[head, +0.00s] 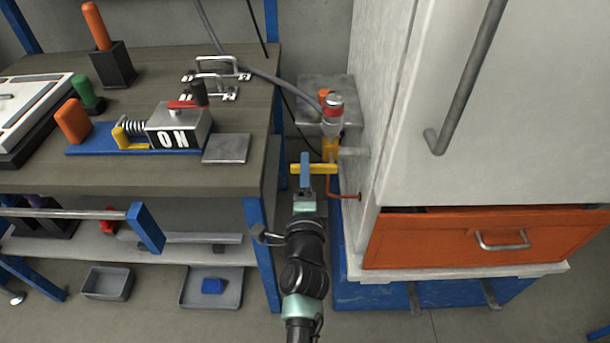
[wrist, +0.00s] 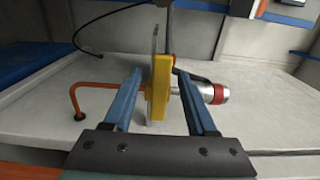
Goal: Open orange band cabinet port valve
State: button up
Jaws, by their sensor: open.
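The white cabinet (head: 400,130) stands at right with an orange band-like drawer front (head: 480,240) low down. On its left side is the port valve, with a yellow handle (head: 325,168) and a silver fitting with a red band (head: 333,104). My gripper (head: 305,160) is at the handle. In the wrist view, my open gripper (wrist: 159,75) has its blue fingers on both sides of the yellow handle (wrist: 160,88), with gaps visible. The silver, red-banded fitting (wrist: 214,93) extends to the right behind the right finger.
An orange pipe (head: 345,196) runs from the valve area to the cabinet side. A workbench (head: 130,180) stands close on the left, with a grey hose (head: 275,78) passing over it. The gap between bench and cabinet is narrow.

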jog(key=shift+w, duration=0.7)
grip_shut()
dwell(1.1)
